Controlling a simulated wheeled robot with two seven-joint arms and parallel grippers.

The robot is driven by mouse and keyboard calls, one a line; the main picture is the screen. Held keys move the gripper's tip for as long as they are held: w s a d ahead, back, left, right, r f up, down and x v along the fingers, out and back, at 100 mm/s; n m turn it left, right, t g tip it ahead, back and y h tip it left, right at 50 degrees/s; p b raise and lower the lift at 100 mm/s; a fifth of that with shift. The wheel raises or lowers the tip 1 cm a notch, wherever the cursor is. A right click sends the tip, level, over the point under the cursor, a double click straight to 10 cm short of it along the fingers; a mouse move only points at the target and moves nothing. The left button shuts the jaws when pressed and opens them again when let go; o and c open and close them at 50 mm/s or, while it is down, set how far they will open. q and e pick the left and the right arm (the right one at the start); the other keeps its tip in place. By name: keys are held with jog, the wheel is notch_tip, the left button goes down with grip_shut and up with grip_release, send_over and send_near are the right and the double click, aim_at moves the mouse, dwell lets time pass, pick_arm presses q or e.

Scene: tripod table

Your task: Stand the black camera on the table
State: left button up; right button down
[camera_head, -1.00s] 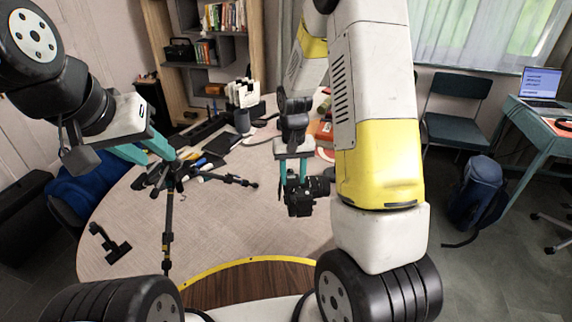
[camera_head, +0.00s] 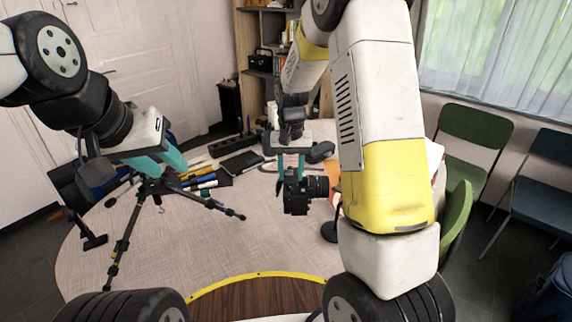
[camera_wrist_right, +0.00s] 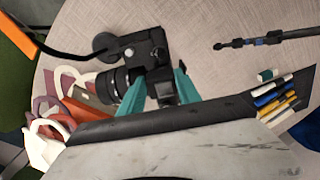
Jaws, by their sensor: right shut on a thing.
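The black camera (camera_head: 297,194) hangs from my right gripper (camera_head: 292,166), lens toward the right in the head view. In the right wrist view the camera (camera_wrist_right: 150,52) is between the teal fingertips (camera_wrist_right: 160,90), which are shut on its top part. It is over the table (camera_head: 245,238); whether its underside touches the tabletop is unclear. My left gripper (camera_head: 167,162) is at the head of a black tripod (camera_head: 124,240) with spread legs. Its fingers partly hide the tripod head, and I cannot tell whether they grip it.
Pens (camera_head: 200,182), a dark notebook (camera_head: 241,162) and a power strip (camera_head: 232,145) lie behind the tripod. Green chairs (camera_head: 470,135) stand at the right. Tabletop between tripod and camera is clear.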

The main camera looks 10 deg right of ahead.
jog(key=shift+f, duration=4.9)
jog(key=c, duration=0.9)
grip_release()
jog(key=shift+c, duration=0.2)
jog(key=shift+o, duration=0.9)
jog(key=shift+s, duration=0.1)
